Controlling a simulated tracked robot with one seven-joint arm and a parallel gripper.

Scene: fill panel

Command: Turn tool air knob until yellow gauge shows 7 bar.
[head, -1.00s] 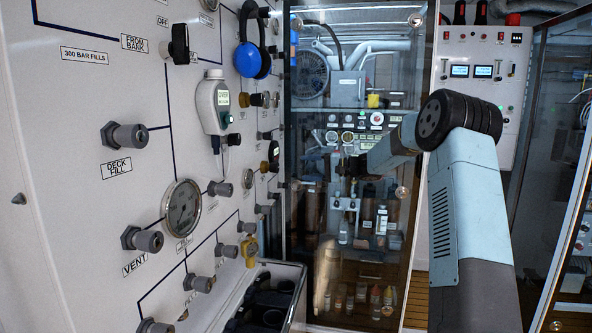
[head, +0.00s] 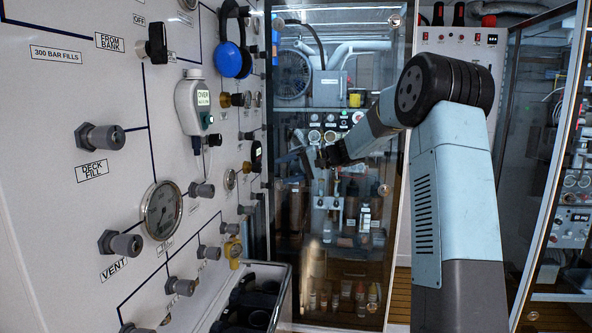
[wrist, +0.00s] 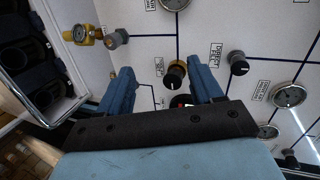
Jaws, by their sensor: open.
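The yellow gauge (head: 233,250) is low on the white panel in the head view, beside a grey knob (head: 230,229). The wrist view shows the yellow gauge (wrist: 80,34) at upper left, with a grey knob (wrist: 117,38) just right of it. A black knob with a brass collar (wrist: 176,75) appears between my blue fingers, apart from them. I cannot read which knob is labelled tool air, nor the yellow gauge's needle. My gripper (wrist: 160,66) is open and empty, facing the panel. In the head view my gripper (head: 322,158) is small and dark, right of the panel.
A dark-lined open bin (head: 265,270) stands below the panel. A glass-fronted cabinet (head: 340,235) is behind my arm. Blue headphones (head: 233,50) and a handheld meter (head: 193,105) hang on the panel. Another black knob (wrist: 238,63) lies right of my fingers.

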